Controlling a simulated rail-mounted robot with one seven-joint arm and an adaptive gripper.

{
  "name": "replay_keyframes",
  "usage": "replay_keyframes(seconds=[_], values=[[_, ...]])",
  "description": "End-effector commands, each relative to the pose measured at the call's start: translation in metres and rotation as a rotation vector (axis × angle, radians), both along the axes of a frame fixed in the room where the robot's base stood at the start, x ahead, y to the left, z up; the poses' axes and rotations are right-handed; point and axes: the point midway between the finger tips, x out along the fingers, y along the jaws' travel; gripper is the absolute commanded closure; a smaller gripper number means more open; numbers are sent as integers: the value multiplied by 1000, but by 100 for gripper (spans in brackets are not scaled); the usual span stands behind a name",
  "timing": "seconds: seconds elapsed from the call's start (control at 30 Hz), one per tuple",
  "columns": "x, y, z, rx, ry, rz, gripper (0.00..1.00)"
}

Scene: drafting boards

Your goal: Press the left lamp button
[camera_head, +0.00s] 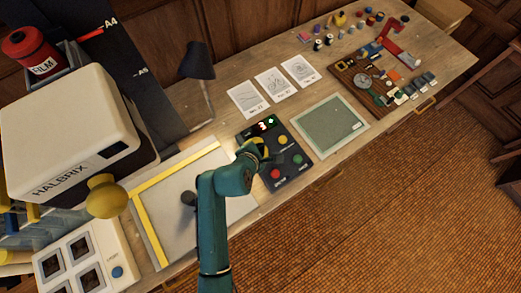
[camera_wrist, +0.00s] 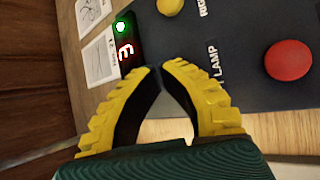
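A black control panel (camera_head: 293,176) lies on the bench, with a red digit display and green light (camera_head: 267,124) at its far end. It carries a yellow button (camera_head: 282,140), a red button (camera_head: 275,173) and a green button (camera_head: 297,159). My gripper (camera_head: 262,149), with yellow fingers, is over the panel's left side. In the wrist view my gripper (camera_wrist: 159,67) has its fingertips together, with nothing seen between them. A "LAMP" label (camera_wrist: 215,61) shows beside the right finger. The left lamp button is not visible; the fingers appear to cover its area. Contact cannot be told.
A green mat (camera_head: 330,125) lies right of the panel and picture cards (camera_head: 273,83) lie behind it. A black desk lamp (camera_head: 197,62) stands behind left. A white light board (camera_head: 172,215) and a HALBRIX machine (camera_head: 65,125) are left. Small parts crowd the far right.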

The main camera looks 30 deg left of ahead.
Motion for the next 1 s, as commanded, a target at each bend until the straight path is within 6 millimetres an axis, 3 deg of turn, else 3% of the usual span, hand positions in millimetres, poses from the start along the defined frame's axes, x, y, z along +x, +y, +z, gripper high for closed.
replay_keyframes(seconds=[0.77,1.0], values=[[0,0,-9,-1,1,-1,100],[0,0,-2,-1,2,-1,100]])
